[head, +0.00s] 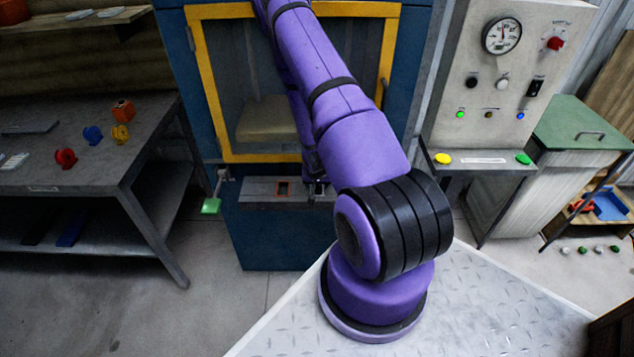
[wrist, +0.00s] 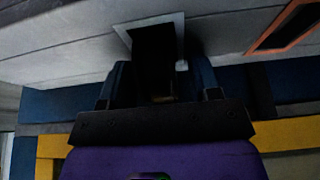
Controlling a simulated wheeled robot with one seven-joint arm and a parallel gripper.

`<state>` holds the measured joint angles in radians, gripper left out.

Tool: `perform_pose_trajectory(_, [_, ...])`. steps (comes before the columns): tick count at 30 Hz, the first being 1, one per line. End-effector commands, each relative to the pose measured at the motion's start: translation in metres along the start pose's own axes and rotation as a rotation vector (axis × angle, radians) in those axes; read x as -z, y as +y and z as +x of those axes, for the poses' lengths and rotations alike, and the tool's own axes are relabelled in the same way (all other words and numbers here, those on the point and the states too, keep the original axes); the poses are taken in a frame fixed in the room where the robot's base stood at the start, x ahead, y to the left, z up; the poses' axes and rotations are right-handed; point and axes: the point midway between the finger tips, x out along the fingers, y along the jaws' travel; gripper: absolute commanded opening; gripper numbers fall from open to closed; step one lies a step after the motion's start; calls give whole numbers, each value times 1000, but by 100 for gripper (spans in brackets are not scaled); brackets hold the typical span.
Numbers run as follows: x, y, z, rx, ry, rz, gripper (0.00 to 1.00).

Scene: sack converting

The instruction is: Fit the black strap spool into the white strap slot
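The white strap slot (wrist: 179,28) shows in the wrist view as a pale square frame on the grey ledge. A black piece, which looks like the black strap spool (wrist: 154,55), lies between my gripper's fingers (wrist: 160,82) and reaches into the frame's opening. The fingers look shut on its sides. Its dark surface merges with the dark opening, so I cannot tell how deep it sits. In the head view my gripper (head: 316,190) is at the ledge; the spool and white slot are too small or hidden to make out there.
An orange-framed slot (head: 283,188) lies left of my gripper on the grey ledge (head: 258,190); it also shows in the wrist view (wrist: 288,25). The left table (head: 90,170) holds red, blue, yellow and orange parts. A control panel (head: 500,100) stands right.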

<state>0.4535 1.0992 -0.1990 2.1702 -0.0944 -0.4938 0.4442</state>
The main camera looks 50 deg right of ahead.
Motion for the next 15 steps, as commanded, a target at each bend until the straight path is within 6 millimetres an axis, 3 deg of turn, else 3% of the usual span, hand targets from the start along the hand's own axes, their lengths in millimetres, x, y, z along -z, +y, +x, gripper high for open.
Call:
perform_pose_trajectory(8, [2,0,-9,0,1,0,57])
perform_pose_trajectory(15, [2,0,-46,1,2,0,57])
